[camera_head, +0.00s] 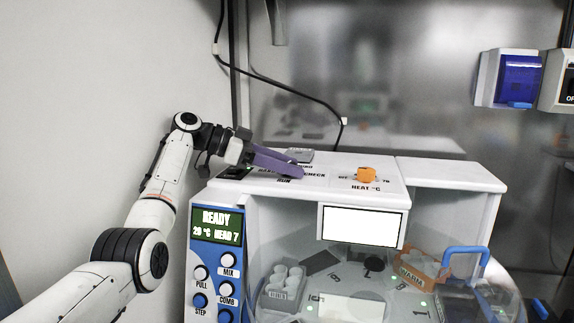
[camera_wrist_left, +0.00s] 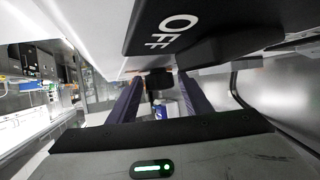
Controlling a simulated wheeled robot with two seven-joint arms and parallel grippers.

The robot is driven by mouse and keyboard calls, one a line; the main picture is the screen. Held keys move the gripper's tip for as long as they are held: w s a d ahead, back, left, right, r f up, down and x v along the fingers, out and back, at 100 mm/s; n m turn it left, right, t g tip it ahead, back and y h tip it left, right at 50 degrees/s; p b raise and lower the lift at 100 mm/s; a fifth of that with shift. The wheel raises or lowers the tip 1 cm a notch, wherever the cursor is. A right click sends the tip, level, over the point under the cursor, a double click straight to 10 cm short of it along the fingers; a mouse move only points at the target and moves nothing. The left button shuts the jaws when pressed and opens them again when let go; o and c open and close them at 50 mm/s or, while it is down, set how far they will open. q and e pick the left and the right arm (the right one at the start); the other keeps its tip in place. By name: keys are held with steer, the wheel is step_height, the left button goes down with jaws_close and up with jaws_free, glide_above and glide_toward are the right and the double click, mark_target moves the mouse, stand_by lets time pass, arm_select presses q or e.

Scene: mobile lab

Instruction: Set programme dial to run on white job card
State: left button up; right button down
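My left gripper (camera_head: 278,162) has purple fingers and is low over the top of the white machine, at the printed words "CHECK" and "RUN". It covers most of the programme dial area, so the dial's setting cannot be read. In the left wrist view its two fingers (camera_wrist_left: 160,92) are apart, with a small dark knob-like part (camera_wrist_left: 158,80) between their tips and visible gaps beside it. A blank white panel (camera_head: 362,225), perhaps the job card, is on the machine's front. My right gripper is not in view.
An orange knob (camera_head: 366,174) marked "HEAT °C" is right of my gripper. A green display (camera_head: 215,226) reads "READY". Tube racks and an orange "WARM" holder (camera_head: 420,266) stand inside the machine. A black cable hangs behind.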

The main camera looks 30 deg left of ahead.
arm_select(q)
steer(key=shift+r, duration=0.15)
step_height(320, 180, up, 10)
steer(key=shift+f, duration=0.15)
stand_by(0.4)
